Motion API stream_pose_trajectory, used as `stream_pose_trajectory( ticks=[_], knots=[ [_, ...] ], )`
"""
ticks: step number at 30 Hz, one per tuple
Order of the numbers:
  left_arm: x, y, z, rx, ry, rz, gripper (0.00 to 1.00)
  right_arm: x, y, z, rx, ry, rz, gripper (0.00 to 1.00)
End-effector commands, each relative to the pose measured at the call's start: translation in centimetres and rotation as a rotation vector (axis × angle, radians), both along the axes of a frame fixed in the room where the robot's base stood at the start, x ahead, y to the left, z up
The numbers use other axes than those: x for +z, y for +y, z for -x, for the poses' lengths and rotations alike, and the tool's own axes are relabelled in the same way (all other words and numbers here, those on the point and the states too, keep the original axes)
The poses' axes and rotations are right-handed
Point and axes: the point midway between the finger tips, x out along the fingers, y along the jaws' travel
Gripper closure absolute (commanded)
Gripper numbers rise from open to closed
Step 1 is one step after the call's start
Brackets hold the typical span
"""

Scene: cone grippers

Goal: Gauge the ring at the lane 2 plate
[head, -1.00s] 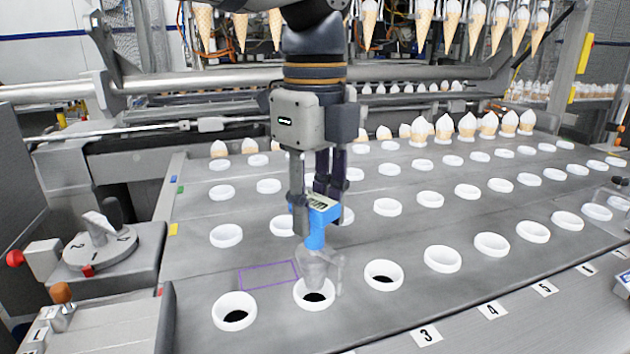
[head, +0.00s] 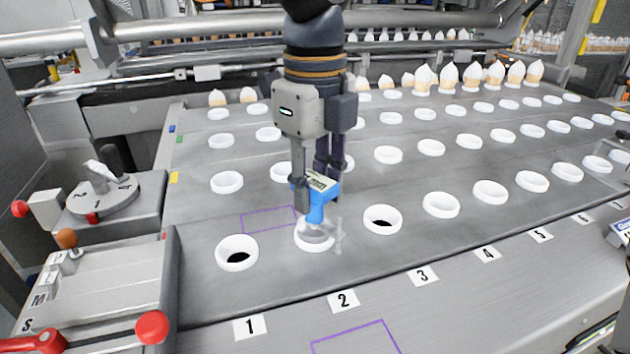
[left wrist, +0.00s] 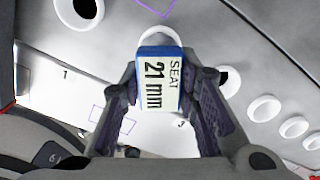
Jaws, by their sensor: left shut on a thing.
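My left gripper (head: 316,190) is shut on a blue gauge (head: 319,212) with a pale label. The left wrist view shows the label "SEAT 21 mm" on the gauge (left wrist: 160,88) between the two fingers (left wrist: 160,105). The gauge is upright, and its grey lower end is at the white ring (head: 310,248) in line with the lane 2 plate (head: 344,301). That lower end appears to sit down in the ring's opening; how deep is hidden. My right gripper is in neither view.
White rings stand close on both sides, at lane 1 (head: 237,254) and lane 3 (head: 382,220). Purple outlines mark the deck (head: 270,219) and the front ledge (head: 355,338). A control panel with red knobs (head: 152,327) is at the left. Filled cones (head: 447,78) stand behind.

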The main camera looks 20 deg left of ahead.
Motion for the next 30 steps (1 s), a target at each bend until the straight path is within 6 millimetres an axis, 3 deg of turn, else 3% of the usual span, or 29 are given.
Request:
stream_pose_trajectory(
  ticks=[3, 4, 6, 7, 17, 30],
  knots=[
    [0.1, 0.0, 0.0, 0.0, -0.001, 0.0, 1.0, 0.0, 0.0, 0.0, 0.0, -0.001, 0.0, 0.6],
    [0.1, 0.0, 0.0, 0.0, -0.001, 0.0, 0.67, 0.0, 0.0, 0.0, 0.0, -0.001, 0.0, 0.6],
    [0.1, 0.0, 0.0, 0.0, -0.001, 0.0, 0.51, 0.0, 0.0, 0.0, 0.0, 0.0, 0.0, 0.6],
    [0.1, 0.0, 0.0, 0.0, -0.001, 0.0, 0.48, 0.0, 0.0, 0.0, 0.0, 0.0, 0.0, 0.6],
    [0.4, 0.0, 0.0, 0.0, -0.001, 0.0, 0.48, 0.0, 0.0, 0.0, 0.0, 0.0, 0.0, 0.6],
    [10.6, 0.0, -0.1, 0.0, -0.004, 0.001, 0.48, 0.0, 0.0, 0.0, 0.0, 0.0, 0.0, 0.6]
  ],
)
